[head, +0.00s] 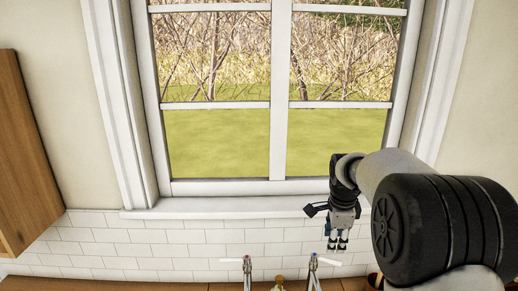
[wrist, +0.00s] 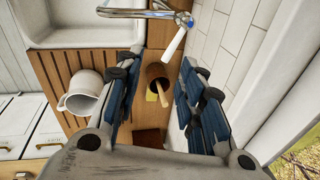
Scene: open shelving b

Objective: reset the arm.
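My arm comes in from the right of the head view, with my gripper (head: 338,240) hanging fingers-down in front of the tiled wall below the window. In the wrist view my gripper (wrist: 161,72) has its two blue-padded fingers spread well apart, with nothing held between them. Through the gap I see a brown pot (wrist: 155,73) with wooden utensils, standing on the counter beyond the fingertips. Part of the fingers' lower section is hidden by the gripper body.
A white mug (wrist: 84,92) is on the slatted wooden counter (wrist: 50,72), left of the fingers. A white sink (wrist: 70,22) and chrome tap (wrist: 145,13) lie beyond. A tiled wall (wrist: 232,40) is close on the right. A wooden cabinet (head: 25,155) hangs at far left.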

